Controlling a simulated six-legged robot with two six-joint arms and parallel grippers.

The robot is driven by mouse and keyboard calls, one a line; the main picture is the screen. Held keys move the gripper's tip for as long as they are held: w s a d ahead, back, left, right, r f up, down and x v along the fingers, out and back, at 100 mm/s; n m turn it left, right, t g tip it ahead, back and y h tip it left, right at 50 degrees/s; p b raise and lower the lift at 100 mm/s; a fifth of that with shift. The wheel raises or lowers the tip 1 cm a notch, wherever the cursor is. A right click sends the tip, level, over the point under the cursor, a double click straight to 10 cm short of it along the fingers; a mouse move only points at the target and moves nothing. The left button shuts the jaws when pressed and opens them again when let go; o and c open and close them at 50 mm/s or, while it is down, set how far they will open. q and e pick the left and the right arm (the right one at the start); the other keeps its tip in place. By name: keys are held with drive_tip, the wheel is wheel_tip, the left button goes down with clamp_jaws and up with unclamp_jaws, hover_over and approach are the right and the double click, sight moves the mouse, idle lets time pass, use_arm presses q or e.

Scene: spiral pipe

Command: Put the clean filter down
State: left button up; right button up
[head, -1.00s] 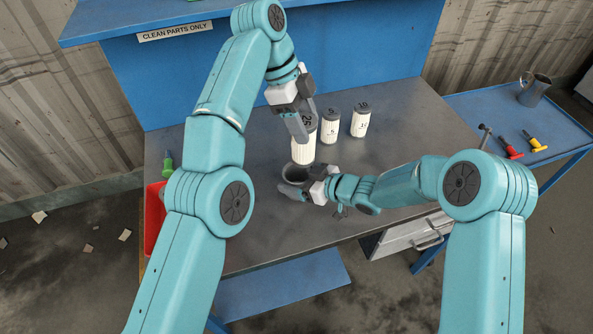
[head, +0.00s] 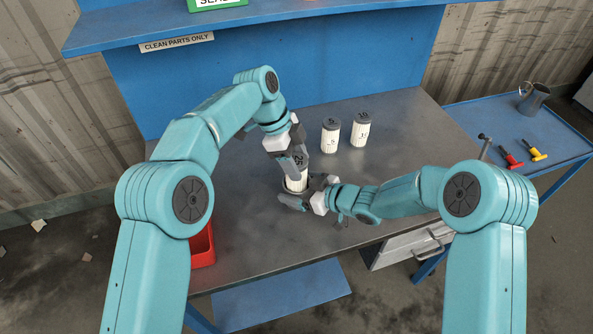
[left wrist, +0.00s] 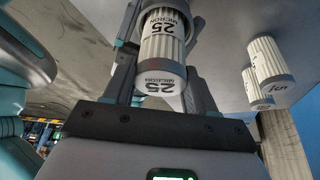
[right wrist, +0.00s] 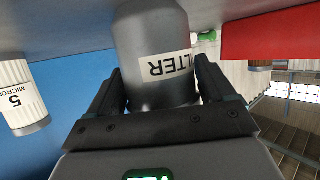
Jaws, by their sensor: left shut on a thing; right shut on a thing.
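The clean filter (head: 297,179) is a white pleated cartridge with a grey cap marked 25. My left gripper (head: 290,170) is shut on it and holds it upright. The cartridge (left wrist: 162,48) fills the left wrist view between the fingers. A grey round filter housing (head: 291,190) stands on the bench directly below. The filter's lower end appears to be inside its mouth; how deep is hidden. My right gripper (head: 297,203) is shut on the housing from the right. In the right wrist view the grey housing (right wrist: 152,45) shows a partly visible label ending in LTER.
Two more white filters, marked 5 (head: 330,137) and 10 (head: 361,130), stand behind on the bench (head: 405,150). A red bin (head: 203,247) sits at the front left. A blue side table (head: 497,120) holds a jug and tools. The bench's back right is clear.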

use_arm(q)
drive_tip(key=shift+f, duration=1.85)
use_arm(e)
drive_tip(key=shift+s+f, duration=0.2)
drive_tip(key=shift+f, duration=0.15)
use_arm(q)
drive_tip(key=shift+f, duration=0.2)
drive_tip(key=shift+f, duration=0.15)
drive_tip(key=o, duration=1.4)
